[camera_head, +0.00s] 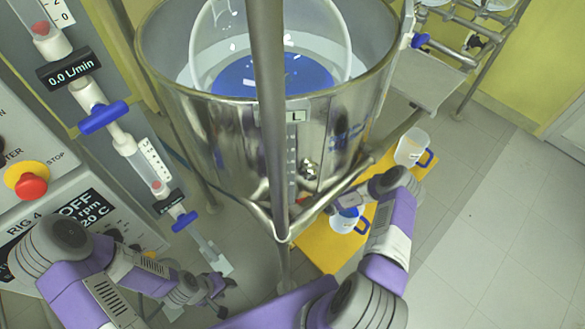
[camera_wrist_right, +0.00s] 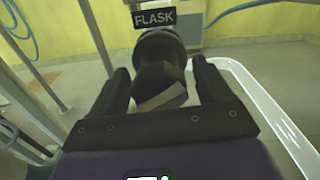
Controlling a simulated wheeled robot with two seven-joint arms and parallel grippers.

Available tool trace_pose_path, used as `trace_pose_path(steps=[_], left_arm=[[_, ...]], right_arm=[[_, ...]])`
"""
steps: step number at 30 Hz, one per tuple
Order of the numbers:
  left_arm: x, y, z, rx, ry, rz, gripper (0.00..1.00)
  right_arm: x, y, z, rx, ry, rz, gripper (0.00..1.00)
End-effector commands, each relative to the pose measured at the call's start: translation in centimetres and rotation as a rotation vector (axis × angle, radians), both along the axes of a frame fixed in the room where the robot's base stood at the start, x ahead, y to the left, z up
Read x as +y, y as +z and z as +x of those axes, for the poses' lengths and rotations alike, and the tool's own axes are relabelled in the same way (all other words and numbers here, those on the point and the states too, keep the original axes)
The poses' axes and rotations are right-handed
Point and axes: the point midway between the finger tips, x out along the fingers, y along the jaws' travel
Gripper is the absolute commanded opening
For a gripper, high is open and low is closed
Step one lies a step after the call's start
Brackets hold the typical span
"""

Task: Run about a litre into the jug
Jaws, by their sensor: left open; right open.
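The big steel-jacketed glass vessel (camera_head: 330,110) holds blue liquid (camera_head: 270,75). Below it, a clear jug (camera_head: 343,221) with a blue handle stands on a yellow surface, partly hidden by my right arm; blue shows in it, but I cannot tell its level. In the right wrist view a dark blocky valve part (camera_wrist_right: 160,82) lies under a FLASK label. My right gripper (camera_wrist_right: 161,72) is open, with its fingers on either side of that part; contact is unclear. My left gripper (camera_head: 221,292) is open and empty, low at the left.
A second clear jug (camera_head: 410,148) with a blue handle stands farther back on the yellow platform (camera_head: 320,257). A control panel with a red stop button (camera_head: 32,187) and flow meters with blue valves (camera_head: 103,117) stand left. Steel frame legs surround the vessel. Floor at right is clear.

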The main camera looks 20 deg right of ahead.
Motion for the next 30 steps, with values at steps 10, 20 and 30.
trace_pose_path(steps=[10, 20, 30], left_arm=[[-0.01, 0.02, 0.02, 0.000, 0.000, 0.000, 0.44], [-0.01, 0.03, 0.01, 0.000, 0.000, 0.000, 0.44], [-0.01, 0.88, 0.02, 0.000, 0.000, 0.000, 0.44]], right_arm=[[0.03, 0.08, 0.10, -0.001, 0.000, 0.000, 0.63], [0.02, 0.06, 0.08, 0.001, 0.000, 0.003, 0.23], [0.04, 0.11, 0.03, 0.095, -0.001, 0.274, 0.23]])
